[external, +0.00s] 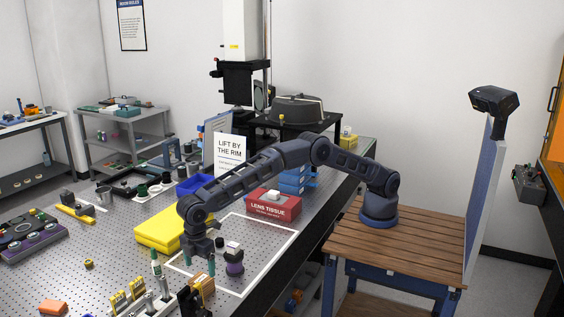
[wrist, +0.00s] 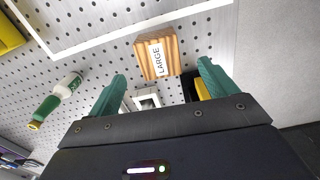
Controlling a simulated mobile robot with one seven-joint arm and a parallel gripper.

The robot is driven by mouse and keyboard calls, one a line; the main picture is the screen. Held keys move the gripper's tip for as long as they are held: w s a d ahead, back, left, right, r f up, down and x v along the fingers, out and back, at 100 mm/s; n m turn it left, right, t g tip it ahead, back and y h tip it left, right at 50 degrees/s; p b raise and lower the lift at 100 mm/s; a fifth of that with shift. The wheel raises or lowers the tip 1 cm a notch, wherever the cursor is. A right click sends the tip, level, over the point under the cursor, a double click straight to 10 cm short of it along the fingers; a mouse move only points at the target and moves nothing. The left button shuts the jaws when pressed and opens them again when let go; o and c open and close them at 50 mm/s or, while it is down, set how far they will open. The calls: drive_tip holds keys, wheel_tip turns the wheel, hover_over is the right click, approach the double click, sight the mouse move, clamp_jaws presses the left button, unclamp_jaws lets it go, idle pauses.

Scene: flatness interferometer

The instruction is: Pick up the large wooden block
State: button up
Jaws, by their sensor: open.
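The large wooden block (wrist: 145,62) is light brown with stripes and carries a white label reading "LARGE". In the wrist view it lies just beyond my fingertips, roughly between their lines. In the external view a wooden block (external: 203,284) stands near the table's front edge, below my gripper (external: 200,262). My gripper, with green fingers, is open in the wrist view (wrist: 162,74), and the block is not gripped. The height gap between fingers and block is hard to judge.
Yellow cases (external: 160,232) and a red lens tissue box (external: 273,206) are farther back. Perforated tabletop around the block is partly clear.

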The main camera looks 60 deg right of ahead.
sight(201, 279)
wheel_tip(201, 279, down, 9)
drive_tip(key=shift+w+a, duration=0.1)
drive_tip(key=c, duration=1.2)
drive_tip(key=shift+o, duration=0.2)
drive_tip(key=shift+r, duration=0.15)
